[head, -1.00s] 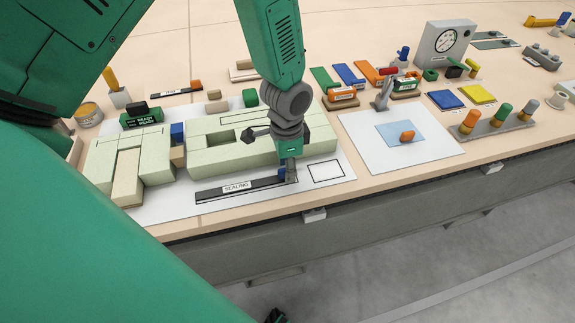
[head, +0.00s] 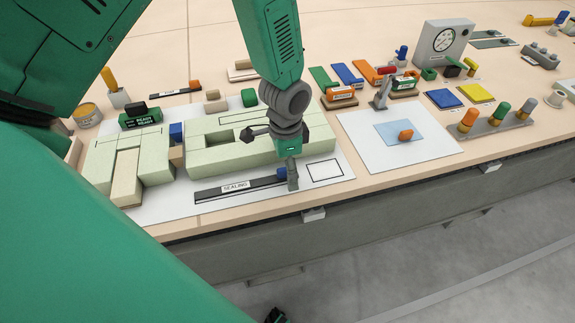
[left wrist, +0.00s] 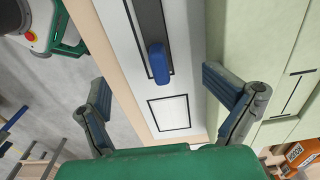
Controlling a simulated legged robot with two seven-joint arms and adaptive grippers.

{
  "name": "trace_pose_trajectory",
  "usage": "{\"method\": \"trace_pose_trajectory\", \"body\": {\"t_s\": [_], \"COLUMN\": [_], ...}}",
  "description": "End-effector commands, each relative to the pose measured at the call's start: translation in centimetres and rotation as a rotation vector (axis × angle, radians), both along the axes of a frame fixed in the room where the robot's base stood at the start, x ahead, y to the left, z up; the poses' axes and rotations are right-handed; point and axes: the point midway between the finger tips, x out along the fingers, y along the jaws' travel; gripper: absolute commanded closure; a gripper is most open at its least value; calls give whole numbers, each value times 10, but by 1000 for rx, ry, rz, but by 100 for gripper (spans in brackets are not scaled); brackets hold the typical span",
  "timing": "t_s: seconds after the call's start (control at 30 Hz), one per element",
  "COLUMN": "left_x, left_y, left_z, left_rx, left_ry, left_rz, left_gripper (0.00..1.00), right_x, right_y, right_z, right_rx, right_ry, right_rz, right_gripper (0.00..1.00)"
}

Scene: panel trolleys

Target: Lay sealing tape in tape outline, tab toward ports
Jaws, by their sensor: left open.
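The sealing tape (head: 212,193) is a dark flat strip with a white SEALING label and a blue tab (head: 281,174) at its right end. It lies flat on the white board, seemingly within a thin black outline (left wrist: 138,35), in front of the pale green blocks. My left gripper (head: 291,178) is at the tab end, pointing down. In the left wrist view its fingers (left wrist: 152,77) are spread wide, one on each side of the blue tab (left wrist: 158,62), with gaps to it. I cannot tell which features are the ports. My right gripper is not in view.
An empty black rectangle (head: 325,170) is drawn right of the tape. Pale green blocks (head: 215,142) stand close behind it. A white sheet with a blue square (head: 385,117) lies further right. The table's front edge (head: 250,217) is close in front.

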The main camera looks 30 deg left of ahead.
Motion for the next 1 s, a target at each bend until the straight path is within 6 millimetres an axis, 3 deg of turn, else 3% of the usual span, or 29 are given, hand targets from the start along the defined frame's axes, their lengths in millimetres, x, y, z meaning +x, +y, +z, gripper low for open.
{"method": "trace_pose_trajectory", "body": {"t_s": [0.27,1.0], "left_x": [1,-1], "left_y": [3,0], "left_z": [2,39], "left_rx": [4,1], "left_ry": [-2,2], "left_rz": [3,0], "left_gripper": [0,0], "right_x": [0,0], "right_y": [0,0], "right_z": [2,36], "right_rx": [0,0], "right_ry": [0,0], "right_rz": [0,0], "right_gripper": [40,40]}}
